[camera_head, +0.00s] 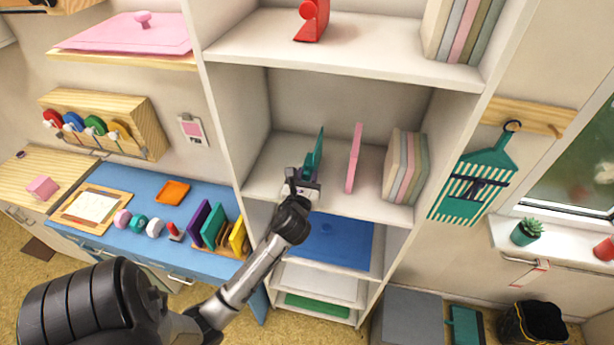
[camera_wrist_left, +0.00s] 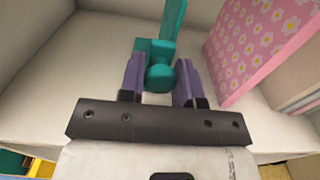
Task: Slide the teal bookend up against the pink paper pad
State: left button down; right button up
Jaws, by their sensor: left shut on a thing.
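The teal bookend (camera_head: 314,158) stands on the middle shelf of the white shelf unit, left of the pink paper pad (camera_head: 354,158), with a clear gap between them. My left gripper (camera_head: 302,183) reaches in from the front and is shut on the bookend's round knob. In the left wrist view the teal bookend (camera_wrist_left: 172,20) shows with its knob between the purple fingers of my left gripper (camera_wrist_left: 160,80). The pink pad (camera_wrist_left: 258,45), patterned with flowers, stands upright to the right there, apart from the gripper. My right gripper is not in view.
Several upright pads or books (camera_head: 405,168) stand right of the pink pad. The shelf's left wall (camera_head: 238,115) is beside the bookend. A red bookend (camera_head: 312,20) stands on the shelf above. Below lies a blue sheet-like thing (camera_head: 335,243).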

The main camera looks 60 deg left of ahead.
pick_arm(q)
jog(key=w+d, duration=0.3)
jog(key=shift+w+d+p, duration=0.1)
jog(key=shift+w+p, duration=0.1)
jog(key=shift+p, duration=0.1)
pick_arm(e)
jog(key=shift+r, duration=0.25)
pick_arm(q)
jog(key=c, duration=0.8)
grip_release()
jog(key=b+v, duration=0.2)
jog(key=v, duration=1.2)
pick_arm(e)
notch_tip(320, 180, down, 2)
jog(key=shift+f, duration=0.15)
